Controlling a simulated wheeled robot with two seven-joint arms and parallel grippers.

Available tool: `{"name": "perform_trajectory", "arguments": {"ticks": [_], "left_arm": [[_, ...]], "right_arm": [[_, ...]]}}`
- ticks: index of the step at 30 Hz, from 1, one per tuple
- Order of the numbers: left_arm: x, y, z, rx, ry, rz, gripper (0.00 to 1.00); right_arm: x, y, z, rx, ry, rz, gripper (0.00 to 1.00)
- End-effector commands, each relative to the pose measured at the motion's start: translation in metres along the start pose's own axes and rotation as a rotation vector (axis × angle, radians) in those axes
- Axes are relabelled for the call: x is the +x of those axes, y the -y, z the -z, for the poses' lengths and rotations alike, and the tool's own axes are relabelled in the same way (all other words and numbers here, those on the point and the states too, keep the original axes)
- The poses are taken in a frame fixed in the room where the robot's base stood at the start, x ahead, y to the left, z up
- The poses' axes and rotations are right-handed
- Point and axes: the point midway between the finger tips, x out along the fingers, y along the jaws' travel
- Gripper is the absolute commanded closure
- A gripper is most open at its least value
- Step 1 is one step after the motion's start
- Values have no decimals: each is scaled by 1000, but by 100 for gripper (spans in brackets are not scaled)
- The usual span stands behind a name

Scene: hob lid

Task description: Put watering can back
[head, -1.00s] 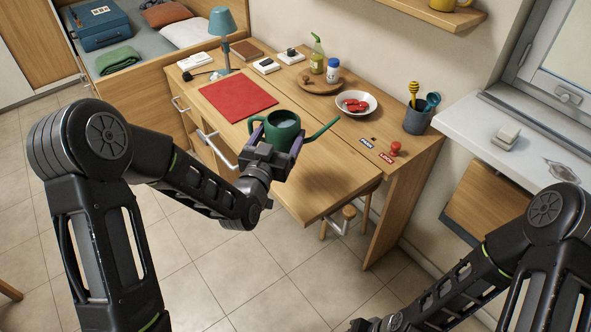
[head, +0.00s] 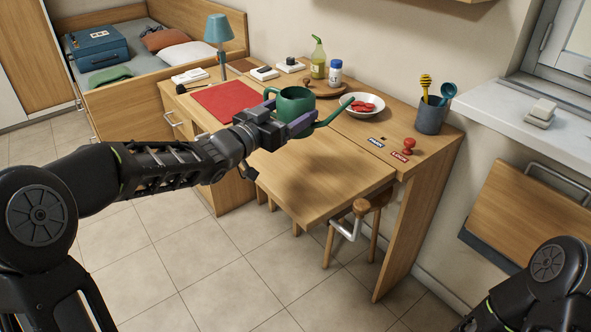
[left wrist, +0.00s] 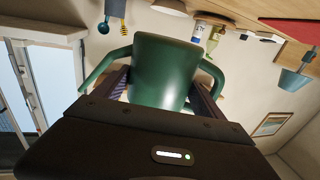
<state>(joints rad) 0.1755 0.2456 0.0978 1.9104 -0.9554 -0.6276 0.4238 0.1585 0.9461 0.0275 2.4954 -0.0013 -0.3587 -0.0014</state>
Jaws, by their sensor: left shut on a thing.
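A green watering can (head: 295,104) is held in my left gripper (head: 287,119), above the desk's pull-out leaf. It looks roughly upright, with its spout pointing right in the head view. In the left wrist view the can (left wrist: 163,72) fills the space between the two fingers, with the spout on the left and the handle on the right. My left gripper is shut on the can's body. My right arm (head: 540,285) shows at the lower right of the head view, but its gripper is out of the picture.
The desk holds a red mat (head: 222,102), a blue lamp (head: 219,30), a white bowl (head: 362,105), a red stamp (head: 409,146) and a grey utensil cup (head: 431,115). A windowsill (head: 500,115) is at right. A stool (head: 360,208) stands under the desk. The leaf's front (head: 330,185) is bare.

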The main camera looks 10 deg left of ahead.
Motion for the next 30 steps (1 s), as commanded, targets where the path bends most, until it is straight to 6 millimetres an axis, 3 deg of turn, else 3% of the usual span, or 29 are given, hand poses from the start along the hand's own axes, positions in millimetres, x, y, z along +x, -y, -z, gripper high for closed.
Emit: {"name": "perform_trajectory", "arguments": {"ticks": [5, 15, 26, 30], "left_arm": [[0, 0, 0, 0, -4, -1, 88], [0, 0, -46, 0, -3, -1, 88], [0, 0, -50, 1, -4, -1, 88], [1, 0, -65, -1, -3, -1, 88]], "right_arm": [[0, 0, 0, 0, 0, 0, 64], [13, -5, 0, 1, 0, 0, 64], [13, -5, 0, 1, 0, 0, 64], [17, -7, 0, 2, 0, 0, 64]]}}
